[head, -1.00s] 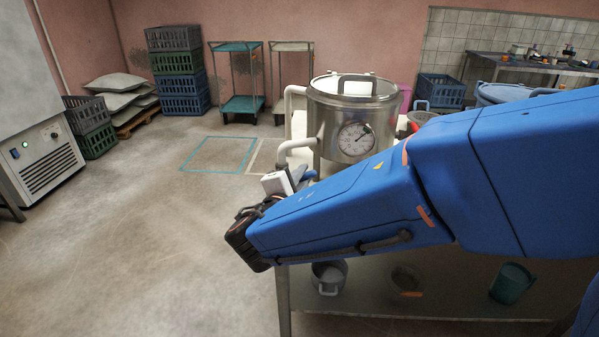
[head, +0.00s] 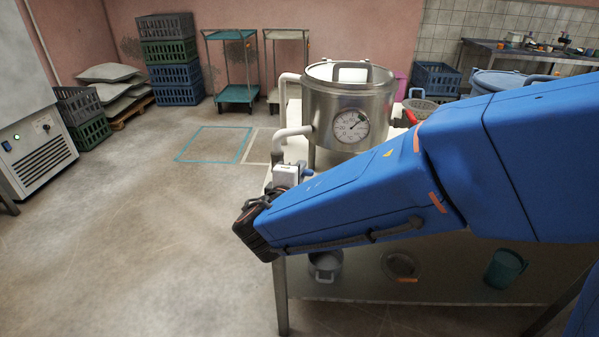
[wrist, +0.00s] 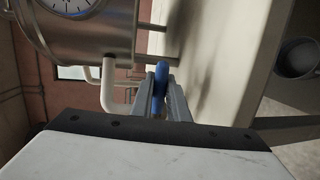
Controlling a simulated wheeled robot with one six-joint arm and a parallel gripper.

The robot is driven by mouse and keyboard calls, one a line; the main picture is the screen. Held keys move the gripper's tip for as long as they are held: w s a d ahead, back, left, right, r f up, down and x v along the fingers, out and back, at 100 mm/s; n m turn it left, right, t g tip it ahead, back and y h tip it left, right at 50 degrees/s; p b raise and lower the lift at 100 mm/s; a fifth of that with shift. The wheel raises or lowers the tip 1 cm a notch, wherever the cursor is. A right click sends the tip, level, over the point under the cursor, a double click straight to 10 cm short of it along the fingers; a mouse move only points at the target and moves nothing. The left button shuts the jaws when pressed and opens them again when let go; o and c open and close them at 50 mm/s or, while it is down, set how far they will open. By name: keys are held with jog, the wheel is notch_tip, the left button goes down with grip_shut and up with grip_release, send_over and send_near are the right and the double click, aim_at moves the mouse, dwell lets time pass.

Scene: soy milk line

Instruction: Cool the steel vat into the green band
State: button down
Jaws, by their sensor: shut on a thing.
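The steel vat (head: 325,105) stands on a pale table, with a round dial (head: 351,127) on its front. The needle points to the upper right; its relation to the green band is too small to read. A white pipe (head: 290,132) runs at the vat's left side and also shows in the wrist view (wrist: 108,88). In the wrist view my gripper (wrist: 163,88) is shut on a blue handle (wrist: 161,72), below the vat (wrist: 110,35) near the pipe. In the head view my arm hides most of the gripper's surroundings.
A lower shelf (head: 350,287) holds a pot (head: 325,265) and a teal jug (head: 505,268). A red-handled fitting (head: 410,117) is at the vat's right. Stacked crates (head: 172,55) and two trolleys stand behind. The floor at left is clear around a blue marked outline (head: 212,128).

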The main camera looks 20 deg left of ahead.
jog(key=shift+f, duration=0.1)
jog(key=c, duration=1.7)
grip_release()
jog(key=v, duration=1.7)
jog(key=shift+s, duration=0.15)
